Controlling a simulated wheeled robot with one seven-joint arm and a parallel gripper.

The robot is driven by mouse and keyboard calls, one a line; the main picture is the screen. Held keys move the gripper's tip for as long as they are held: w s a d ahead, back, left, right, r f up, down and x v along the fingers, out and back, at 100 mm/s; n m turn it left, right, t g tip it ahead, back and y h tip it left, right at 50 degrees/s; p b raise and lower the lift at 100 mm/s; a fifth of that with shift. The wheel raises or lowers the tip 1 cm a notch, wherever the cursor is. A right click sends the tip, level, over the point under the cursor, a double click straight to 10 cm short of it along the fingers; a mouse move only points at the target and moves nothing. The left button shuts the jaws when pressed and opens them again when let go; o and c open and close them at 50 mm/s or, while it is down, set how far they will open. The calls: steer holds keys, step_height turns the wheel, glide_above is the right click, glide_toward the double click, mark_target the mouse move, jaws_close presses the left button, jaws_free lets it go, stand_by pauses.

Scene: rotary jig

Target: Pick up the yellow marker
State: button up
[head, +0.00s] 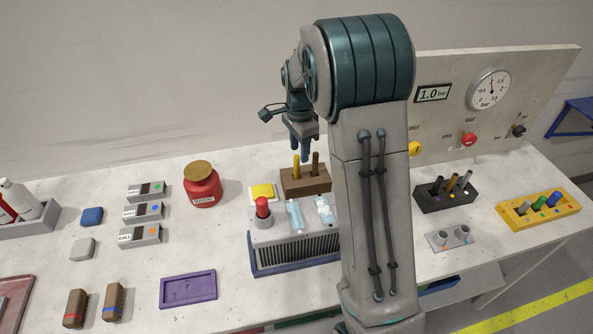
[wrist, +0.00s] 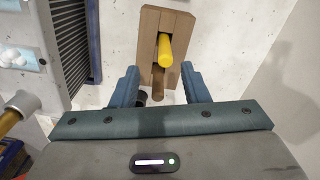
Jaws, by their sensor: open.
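The yellow marker (head: 296,167) stands upright in a brown wooden block (head: 306,186) on the bench, beside a brown marker (head: 315,161). In the wrist view, the yellow marker (wrist: 165,48) sticks up from the block (wrist: 147,26), with the brown marker (wrist: 158,84) nearer to me. My gripper (head: 300,153) points down just above the block. In the wrist view, its fingers (wrist: 160,78) are apart with nothing held. The brown marker shows in the gap between them, and the yellow marker lies just beyond the fingertips.
A finned grey box (head: 293,250) with a red-topped item (head: 262,208) stands in front of the block. A red jar (head: 203,187) stands to the left. A black holder (head: 446,196) and a yellow holder (head: 540,210) with pegs stand right of my arm.

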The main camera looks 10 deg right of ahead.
mark_target(296, 165)
steer(key=shift+w+a+f+p, duration=0.1)
steer(key=shift+f+p, duration=0.2)
steer(key=shift+f, duration=0.9)
steer(key=shift+w+a+f+p, duration=0.15)
steer(key=shift+f+p, duration=0.2)
steer(key=shift+f, duration=0.9)
steer(key=shift+w+a+f+p, duration=0.1)
steer(key=shift+f+p, duration=0.2)
steer(key=shift+f, duration=0.9)
jaws_close()
